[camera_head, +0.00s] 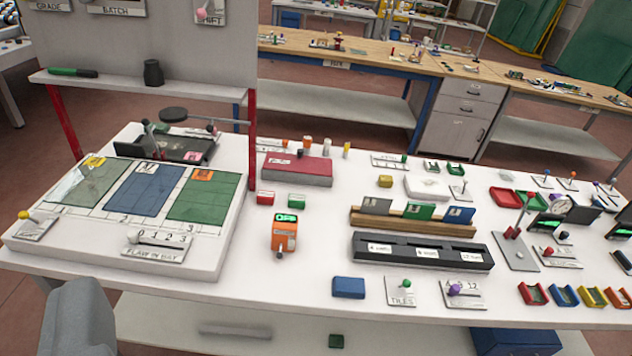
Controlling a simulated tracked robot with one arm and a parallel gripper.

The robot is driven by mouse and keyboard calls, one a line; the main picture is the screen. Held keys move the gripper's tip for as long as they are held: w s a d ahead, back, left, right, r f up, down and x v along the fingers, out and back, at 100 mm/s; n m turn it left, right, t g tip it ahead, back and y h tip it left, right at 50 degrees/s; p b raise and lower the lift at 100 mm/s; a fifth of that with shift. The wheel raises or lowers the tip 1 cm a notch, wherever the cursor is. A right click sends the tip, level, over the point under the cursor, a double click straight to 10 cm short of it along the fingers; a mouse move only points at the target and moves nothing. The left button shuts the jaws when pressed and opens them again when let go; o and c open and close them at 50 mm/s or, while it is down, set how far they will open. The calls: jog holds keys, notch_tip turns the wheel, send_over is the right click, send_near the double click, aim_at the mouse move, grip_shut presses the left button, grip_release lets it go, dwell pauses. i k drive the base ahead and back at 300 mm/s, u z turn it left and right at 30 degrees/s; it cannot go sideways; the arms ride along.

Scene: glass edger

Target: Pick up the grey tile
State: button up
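The grey tile (377,206) stands upright at the left end of a wooden rack (412,228) on the white bench, right of the picture's middle. A green tile (420,211) and a blue tile (458,215) stand to its right in the same rack. The rack's wood hides the grey tile's lower edge. I cannot make out my gripper's fingers in the head camera view, and nothing touches the grey tile.
A black slotted holder (422,251) lies in front of the rack. An orange device (284,233) and a red box (297,169) stand left of it. A blue block (348,287) is near the front edge. A rounded grey shape (79,322), unclear what, fills the lower left.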

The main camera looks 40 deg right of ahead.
aim_at(378, 207)
jog(key=z, duration=0.35)
jog(key=i, duration=1.65)
jog(key=z, duration=0.85)
